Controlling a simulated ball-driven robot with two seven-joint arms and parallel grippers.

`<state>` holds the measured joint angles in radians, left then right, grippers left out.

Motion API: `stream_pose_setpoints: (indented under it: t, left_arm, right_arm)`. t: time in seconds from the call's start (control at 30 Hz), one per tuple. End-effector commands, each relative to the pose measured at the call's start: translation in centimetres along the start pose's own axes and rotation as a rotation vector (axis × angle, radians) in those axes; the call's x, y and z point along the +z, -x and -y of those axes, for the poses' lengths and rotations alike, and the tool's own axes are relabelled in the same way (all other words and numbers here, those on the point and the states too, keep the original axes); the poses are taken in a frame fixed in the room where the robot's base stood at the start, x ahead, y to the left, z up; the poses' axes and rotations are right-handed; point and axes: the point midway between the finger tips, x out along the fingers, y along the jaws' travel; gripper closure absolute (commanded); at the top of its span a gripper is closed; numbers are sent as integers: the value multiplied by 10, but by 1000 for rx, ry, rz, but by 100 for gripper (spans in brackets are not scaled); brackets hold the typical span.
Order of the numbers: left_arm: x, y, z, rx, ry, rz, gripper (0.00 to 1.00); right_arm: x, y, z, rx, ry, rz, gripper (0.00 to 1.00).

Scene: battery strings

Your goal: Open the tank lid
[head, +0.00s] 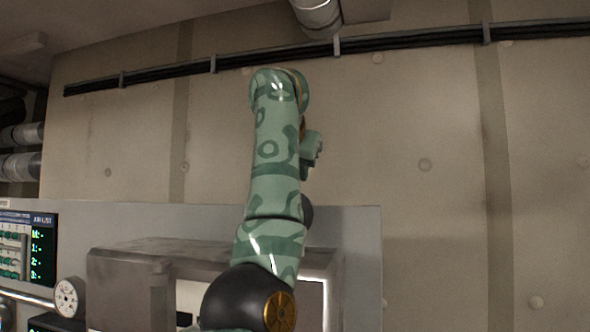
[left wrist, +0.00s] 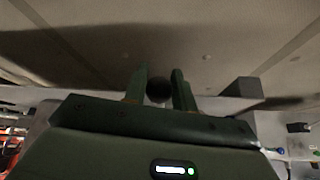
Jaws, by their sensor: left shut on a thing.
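In the left wrist view, the two fingers of my left gripper (left wrist: 160,88) stand upright on either side of a dark round knob-like piece (left wrist: 159,90), and the gripper is shut on it. I cannot tell for sure whether this piece belongs to the tank lid. In the head view, a green patterned arm of mine rises through the middle and hides what is behind it; its fingers cannot be made out there. A grey metal box-like housing (head: 125,262) with bright openings stands low behind the arm; I cannot tell whether it is the tank. My right gripper is not in view.
A panel with a green-lit display (head: 43,250) and a round dial gauge (head: 69,297) are at lower left. A concrete wall (head: 430,130) with a dark cable rail (head: 400,42) fills the back. A dark block (left wrist: 240,88) is right of the fingers.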

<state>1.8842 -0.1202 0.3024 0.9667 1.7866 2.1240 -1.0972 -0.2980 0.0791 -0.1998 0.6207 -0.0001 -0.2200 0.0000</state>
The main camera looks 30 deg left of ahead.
Motion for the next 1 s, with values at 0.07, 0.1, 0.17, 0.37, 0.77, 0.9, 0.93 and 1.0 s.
stream_pose_setpoints:
  t: [0.07,0.1,0.17,0.37,0.77,0.9,0.93,1.0]
  left_arm:
    - [-4,-6,4,-10,-1,-14,100]
    - [-4,-6,4,-10,0,-15,100]
    - [-4,-6,4,-10,0,-15,100]
    - [-4,-5,4,-8,-1,-12,53]
    - [-3,17,3,-5,0,-2,53]
    - [-4,52,4,-5,0,-1,53]
    - [-4,60,3,-5,0,-2,53]
    - [-4,80,3,-6,-1,-2,53]
  right_arm:
    - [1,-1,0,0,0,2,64]
    - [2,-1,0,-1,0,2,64]
    - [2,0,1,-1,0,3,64]
    - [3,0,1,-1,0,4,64]
    - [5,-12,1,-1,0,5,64]
    - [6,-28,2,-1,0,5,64]
    - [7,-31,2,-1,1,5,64]
    - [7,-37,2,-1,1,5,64]
